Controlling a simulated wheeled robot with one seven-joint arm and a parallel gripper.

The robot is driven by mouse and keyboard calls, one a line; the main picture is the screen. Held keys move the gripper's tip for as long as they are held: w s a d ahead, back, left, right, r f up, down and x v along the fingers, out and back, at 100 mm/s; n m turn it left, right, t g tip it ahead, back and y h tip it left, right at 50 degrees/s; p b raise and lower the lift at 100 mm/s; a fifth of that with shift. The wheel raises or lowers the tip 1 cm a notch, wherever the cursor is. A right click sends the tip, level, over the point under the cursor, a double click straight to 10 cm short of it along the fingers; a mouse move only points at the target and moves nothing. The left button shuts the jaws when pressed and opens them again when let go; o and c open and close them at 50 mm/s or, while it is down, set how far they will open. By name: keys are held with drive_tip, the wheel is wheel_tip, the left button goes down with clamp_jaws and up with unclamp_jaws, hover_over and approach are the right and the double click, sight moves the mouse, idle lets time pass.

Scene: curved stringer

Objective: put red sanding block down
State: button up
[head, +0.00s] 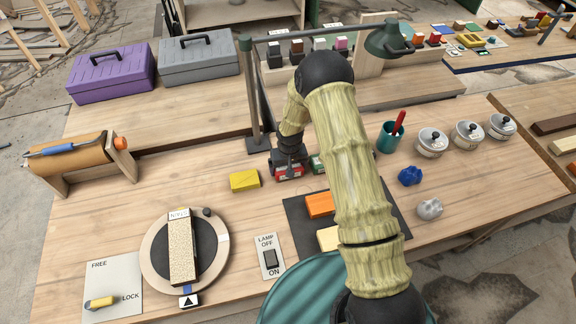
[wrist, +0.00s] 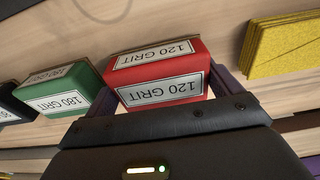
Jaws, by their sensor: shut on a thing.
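The red sanding block (head: 289,174) is at the middle of the workbench in the head view, below my gripper (head: 290,160). In the wrist view the red block (wrist: 158,72) carries white "120 GRIT" labels on two faces. It sits between the two dark purple fingers of my gripper (wrist: 165,85), which is shut on it. The block is upright and at or close to the bench top; I cannot tell whether its underside touches the wood.
A green "180 GRIT" block (wrist: 66,92) stands just left of the red one in the wrist view, with a dark block (wrist: 12,108) beyond. A yellow stack (head: 244,180) lies on the other side. A dark mat (head: 295,222) with orange and pale blocks lies nearer.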

drive_tip(key=shift+f+b, duration=0.35)
drive_tip(key=shift+f, duration=0.1)
drive_tip(key=shift+s+f, duration=0.1)
drive_tip(key=o, duration=0.9)
drive_tip(key=shift+o, duration=0.6)
drive_tip(key=shift+s+f, duration=0.1)
